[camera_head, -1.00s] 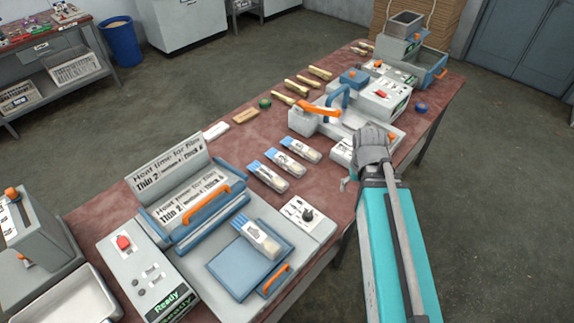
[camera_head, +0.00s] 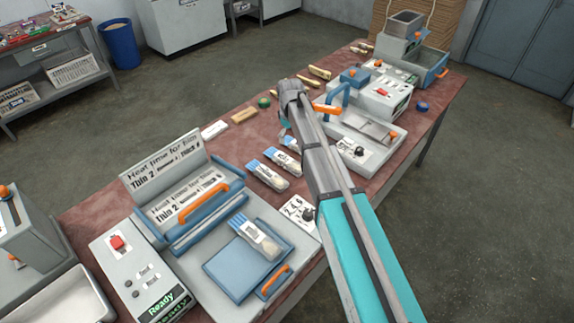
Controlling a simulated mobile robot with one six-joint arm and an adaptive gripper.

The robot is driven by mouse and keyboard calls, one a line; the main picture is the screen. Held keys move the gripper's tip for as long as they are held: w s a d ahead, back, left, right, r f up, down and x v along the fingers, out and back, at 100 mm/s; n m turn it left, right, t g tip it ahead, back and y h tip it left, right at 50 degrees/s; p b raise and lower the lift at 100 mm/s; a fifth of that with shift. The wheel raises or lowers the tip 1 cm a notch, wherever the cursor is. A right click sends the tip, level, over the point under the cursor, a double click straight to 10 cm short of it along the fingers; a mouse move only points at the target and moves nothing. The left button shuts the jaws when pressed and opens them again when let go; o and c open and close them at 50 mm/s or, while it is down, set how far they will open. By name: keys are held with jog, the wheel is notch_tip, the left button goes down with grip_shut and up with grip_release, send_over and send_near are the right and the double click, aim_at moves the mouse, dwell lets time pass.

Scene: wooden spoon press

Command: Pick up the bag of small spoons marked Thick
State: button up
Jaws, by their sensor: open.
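Clear bags of small spoons with blue-and-white tops lie on the red table. The nearest bag (camera_head: 267,176) is fully in view, the middle bag (camera_head: 279,160) is partly covered by my arm, and the far bag (camera_head: 290,143) is mostly covered. Another bag (camera_head: 256,239) lies on the blue plate of the sealing machine. The bag labels are too small to read, so I cannot tell which says Thick. My gripper (camera_head: 285,123) is open, beyond the row of bags above the table, and largely hidden by my wrist.
The sealer's raised sign (camera_head: 163,167) and orange handle (camera_head: 204,203) stand left of the bags. Another machine (camera_head: 360,135) stands right of my arm. Wooden pieces (camera_head: 245,116) lie behind on the table (camera_head: 222,150).

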aim_at(290, 161)
jog(key=shift+f, duration=0.1)
dwell(0.3)
notch_tip(290, 161, down, 8)
jog(key=b, duration=0.8)
jog(key=shift+f+b, duration=0.25)
jog(key=shift+b, duration=0.05)
jog(key=shift+f, duration=0.1)
jog(key=shift+w+f+b, duration=0.1)
jog(key=shift+f+b, duration=2.4)
jog(key=shift+b, duration=0.1)
jog(key=shift+c, duration=0.3)
jog(key=c, duration=0.8)
